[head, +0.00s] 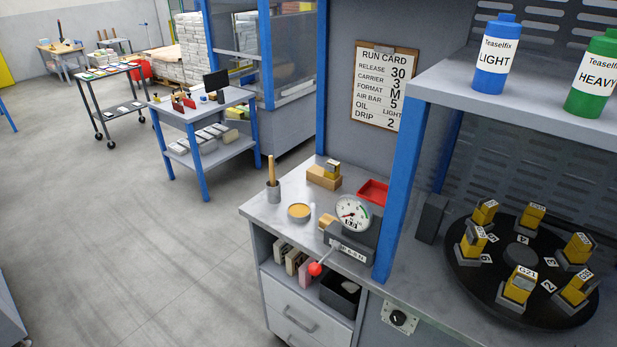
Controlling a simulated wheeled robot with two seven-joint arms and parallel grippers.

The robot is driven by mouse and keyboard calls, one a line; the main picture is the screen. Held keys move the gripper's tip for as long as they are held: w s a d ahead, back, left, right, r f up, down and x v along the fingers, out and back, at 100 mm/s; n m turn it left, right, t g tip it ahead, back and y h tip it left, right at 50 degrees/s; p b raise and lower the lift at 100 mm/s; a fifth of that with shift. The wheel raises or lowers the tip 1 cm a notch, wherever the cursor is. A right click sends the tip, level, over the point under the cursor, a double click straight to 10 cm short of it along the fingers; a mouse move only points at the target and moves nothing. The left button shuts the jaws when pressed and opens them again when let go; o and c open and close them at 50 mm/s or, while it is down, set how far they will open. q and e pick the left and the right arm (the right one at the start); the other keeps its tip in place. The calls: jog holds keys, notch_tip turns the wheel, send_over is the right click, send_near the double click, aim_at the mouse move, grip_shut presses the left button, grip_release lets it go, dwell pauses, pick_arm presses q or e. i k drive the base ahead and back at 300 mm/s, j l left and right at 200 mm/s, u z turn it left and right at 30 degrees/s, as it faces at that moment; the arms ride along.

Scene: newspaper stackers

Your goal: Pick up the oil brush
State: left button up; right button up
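A wooden handle (271,169), which looks like that of the oil brush, stands upright in a small grey cup (273,191). The cup is at the back left corner of the grey bench top (290,232). Any bristles are hidden inside the cup. A round tin (299,211) with amber contents sits just right of and nearer than the cup. Neither of my grippers is in view.
A dial gauge (352,213) with a red-knobbed lever (315,269), a red tray (373,192) and a wooden block (324,178) share the bench. A blue post (400,190) rises to its right, before a black turntable (522,310). Open floor (150,250) lies left.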

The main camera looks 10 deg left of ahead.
aim_at(272, 175)
jog(key=i+j+z, duration=0.15)
jog(key=j+z, duration=0.15)
jog(key=j, duration=0.3)
jog(key=i+j+z, duration=0.1)
jog(key=j+z, duration=0.2)
jog(key=j, duration=0.3)
jog(key=j+z, duration=0.25)
jog(key=j, duration=0.35)
jog(key=i, duration=0.05)
